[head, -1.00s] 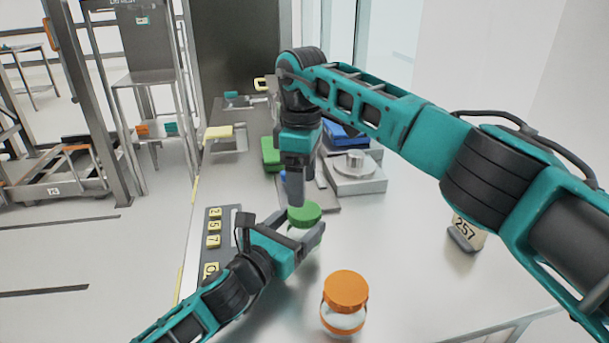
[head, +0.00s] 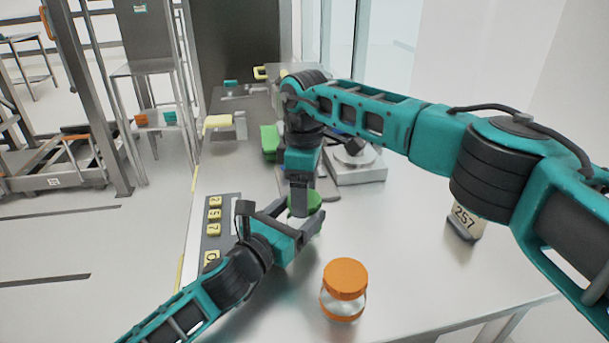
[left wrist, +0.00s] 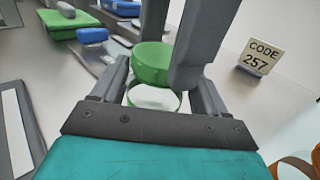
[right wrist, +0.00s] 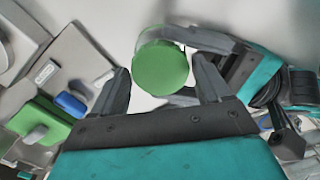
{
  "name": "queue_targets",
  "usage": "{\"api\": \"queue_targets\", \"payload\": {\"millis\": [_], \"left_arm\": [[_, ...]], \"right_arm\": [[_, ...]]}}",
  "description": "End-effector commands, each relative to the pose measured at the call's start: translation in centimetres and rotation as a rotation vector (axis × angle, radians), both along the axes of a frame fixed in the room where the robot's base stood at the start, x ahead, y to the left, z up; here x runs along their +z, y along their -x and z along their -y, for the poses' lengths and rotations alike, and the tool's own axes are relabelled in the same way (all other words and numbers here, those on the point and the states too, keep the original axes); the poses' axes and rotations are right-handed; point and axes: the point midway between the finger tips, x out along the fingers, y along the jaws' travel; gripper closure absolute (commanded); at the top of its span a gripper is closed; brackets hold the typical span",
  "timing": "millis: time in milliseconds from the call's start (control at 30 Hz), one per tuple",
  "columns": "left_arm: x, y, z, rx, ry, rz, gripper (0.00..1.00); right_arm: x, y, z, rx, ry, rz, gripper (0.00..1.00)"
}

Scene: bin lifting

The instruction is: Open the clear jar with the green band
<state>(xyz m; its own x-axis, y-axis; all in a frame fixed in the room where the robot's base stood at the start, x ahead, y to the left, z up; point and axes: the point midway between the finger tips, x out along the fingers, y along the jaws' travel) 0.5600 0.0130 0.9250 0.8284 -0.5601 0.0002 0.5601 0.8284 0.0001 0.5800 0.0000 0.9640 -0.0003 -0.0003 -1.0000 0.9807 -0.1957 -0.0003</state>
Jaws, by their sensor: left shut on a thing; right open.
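The clear jar (left wrist: 150,97) with a green lid (right wrist: 162,68) stands upright on the bench; the lid also shows in the head view (head: 313,200). My left gripper (head: 298,224) is shut on the jar's body below the lid, coming in from the left. My right gripper (head: 299,208) points down from above, open, with its fingers at either side of the green lid. Whether its fingertips touch the lid I cannot tell. The green band on the body is partly hidden by the fingers.
A second clear jar with an orange lid (head: 345,278) stands in front, to the right. A code sign reading 257 (head: 465,222) stands at the right. A keypad strip (head: 214,232) lies at the left edge. A scale-like device (head: 357,168) is behind.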

Motion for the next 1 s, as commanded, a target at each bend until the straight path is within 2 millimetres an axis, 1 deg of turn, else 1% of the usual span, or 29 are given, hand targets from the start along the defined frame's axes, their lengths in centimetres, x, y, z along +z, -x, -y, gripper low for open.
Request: {"api": "queue_targets", "payload": {"millis": [100, 333, 800, 833, 1000], "left_arm": [[-0.06, 0.01, -0.01, 0.000, -0.001, -0.001, 1.00], [-0.06, 0.01, -0.01, 0.000, -0.001, -0.001, 1.00], [-0.06, 0.01, -0.01, 0.000, -0.001, -0.001, 1.00], [-0.06, 0.01, -0.01, 0.000, -0.001, -0.001, 1.00], [-0.06, 0.01, -0.01, 0.000, -0.001, -0.001, 1.00]], "right_arm": [[-0.42, 0.02, -0.02, 0.001, 0.000, 0.000, 0.23], [-0.44, 0.01, -0.02, 0.001, 0.000, 0.000, 0.24], [-0.39, 0.00, -0.03, 0.001, 0.000, 0.000, 0.69], [-0.39, 0.00, -0.03, 0.001, -0.001, 0.000, 0.32], [-0.39, 0.00, -0.03, 0.001, 0.000, 0.000, 0.15]]}}
